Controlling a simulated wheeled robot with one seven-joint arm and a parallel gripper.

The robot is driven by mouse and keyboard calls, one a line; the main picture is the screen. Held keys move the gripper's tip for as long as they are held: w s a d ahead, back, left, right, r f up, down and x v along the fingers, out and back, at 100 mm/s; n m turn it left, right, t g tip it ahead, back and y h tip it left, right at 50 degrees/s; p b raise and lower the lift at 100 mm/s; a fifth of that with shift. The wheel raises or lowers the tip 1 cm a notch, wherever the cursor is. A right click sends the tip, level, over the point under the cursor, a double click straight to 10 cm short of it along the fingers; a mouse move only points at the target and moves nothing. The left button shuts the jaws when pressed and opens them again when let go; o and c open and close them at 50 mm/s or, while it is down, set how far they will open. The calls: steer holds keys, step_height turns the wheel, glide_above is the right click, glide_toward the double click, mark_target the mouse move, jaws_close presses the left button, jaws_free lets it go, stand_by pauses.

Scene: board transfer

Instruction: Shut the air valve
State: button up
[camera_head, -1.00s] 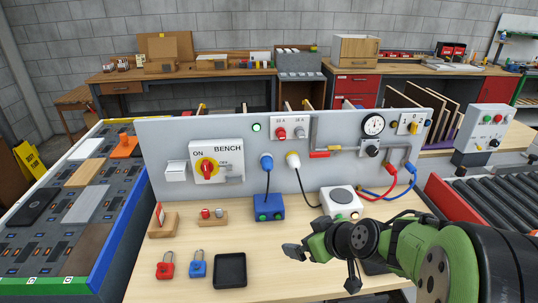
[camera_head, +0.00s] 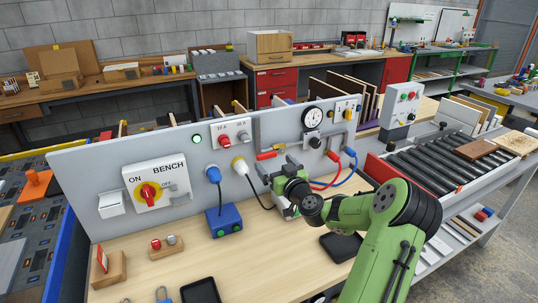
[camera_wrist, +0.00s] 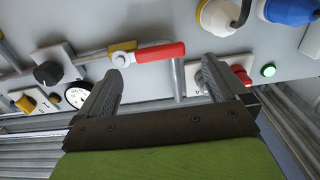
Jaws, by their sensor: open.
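The air valve is a brass body (camera_wrist: 122,47) with a red lever handle (camera_wrist: 160,52), on a grey pipe on the panel front. The lever lies roughly in line with the horizontal pipe run. In the head view the red handle (camera_head: 267,155) shows just above my gripper (camera_head: 274,168). In the wrist view my gripper (camera_wrist: 162,68) is open and empty, its two fingers apart below the handle, one towards the brass body and one past the handle's free end. I cannot tell the exact gap to the lever; no contact shows.
A pressure gauge (camera_head: 313,117) and black knob (camera_head: 315,142) sit right of the valve. Red and blue hoses (camera_head: 350,165) hang at right. Blue and white plugs with cables, and the yellow-red BENCH switch (camera_head: 150,192), are left.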

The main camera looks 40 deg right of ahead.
mark_target(268, 156)
steer(key=x, duration=0.4)
steer(key=shift+w+d, duration=0.1)
steer(key=shift+w, duration=0.1)
steer(key=c, duration=1.5)
